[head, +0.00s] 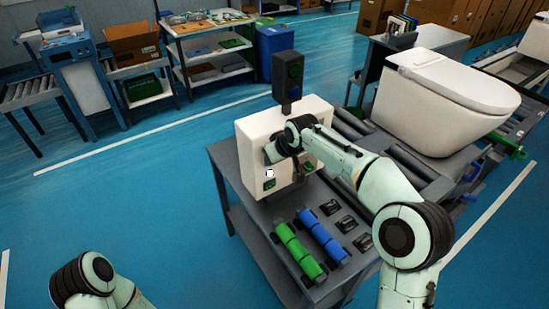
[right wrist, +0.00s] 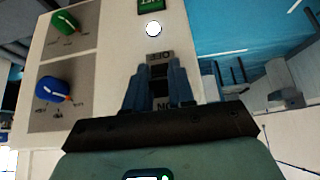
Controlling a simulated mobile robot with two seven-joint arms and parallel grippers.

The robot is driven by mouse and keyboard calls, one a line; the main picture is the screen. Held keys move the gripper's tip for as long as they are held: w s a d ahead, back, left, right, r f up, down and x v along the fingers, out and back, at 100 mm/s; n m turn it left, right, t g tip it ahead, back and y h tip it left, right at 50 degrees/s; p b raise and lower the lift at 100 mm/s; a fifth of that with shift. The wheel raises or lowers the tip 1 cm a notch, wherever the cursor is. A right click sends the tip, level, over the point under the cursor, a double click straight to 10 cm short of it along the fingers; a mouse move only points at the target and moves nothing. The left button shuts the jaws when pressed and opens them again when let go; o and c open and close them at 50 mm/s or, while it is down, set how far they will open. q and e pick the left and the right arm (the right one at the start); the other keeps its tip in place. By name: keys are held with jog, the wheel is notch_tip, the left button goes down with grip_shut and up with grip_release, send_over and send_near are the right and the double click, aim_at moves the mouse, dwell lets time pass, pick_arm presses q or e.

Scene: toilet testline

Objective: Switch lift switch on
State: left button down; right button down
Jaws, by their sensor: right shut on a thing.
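The lift switch (right wrist: 159,75) is on the front of a white control box (head: 254,131), between an OFF label and an ON label that appear upside down in the right wrist view. My right gripper (right wrist: 157,80) is at the panel with one finger on each side of the switch, shut on it. The fingers cover part of the switch, and which way it is set is hard to tell. In the head view my right wrist hides the switch. A white round lamp (right wrist: 153,28) is beside the switch; it also shows in the head view (head: 270,173). My left gripper is out of view.
A green knob (right wrist: 65,23) and a blue knob (right wrist: 58,92) are on the same panel. Green rollers (head: 298,251) and blue rollers (head: 323,237) lie on the grey table (head: 237,185) in front. A white toilet (head: 440,95) stands right of the box.

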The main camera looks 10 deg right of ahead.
dwell(0.4)
jog(key=c, duration=1)
grip_release()
jog(key=shift+o, duration=0.2)
jog(key=shift+r, duration=0.1)
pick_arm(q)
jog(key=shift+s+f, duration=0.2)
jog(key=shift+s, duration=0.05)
pick_arm(e)
jog(key=v, duration=1.3)
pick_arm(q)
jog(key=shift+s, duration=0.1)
pick_arm(e)
jog(key=shift+s, duration=0.15)
